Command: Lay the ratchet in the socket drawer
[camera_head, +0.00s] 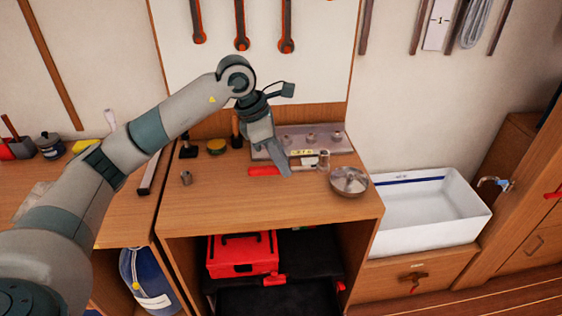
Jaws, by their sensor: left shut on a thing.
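The ratchet, with a red handle (263,171), is at my left gripper (284,170), above or on the wooden bench top. The handle sticks out to the left of the fingers, which hide part of the ratchet. My left gripper is shut on it. I cannot tell whether the ratchet touches the bench. My right gripper is out of view.
A round metal dish (349,181) stands at the bench's right edge, near a white sink (430,213). A small metal cylinder (186,178) stands at the left. A red toolbox (242,254) sits in the shelf below. The bench's front middle is clear. Wrenches hang on the board behind.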

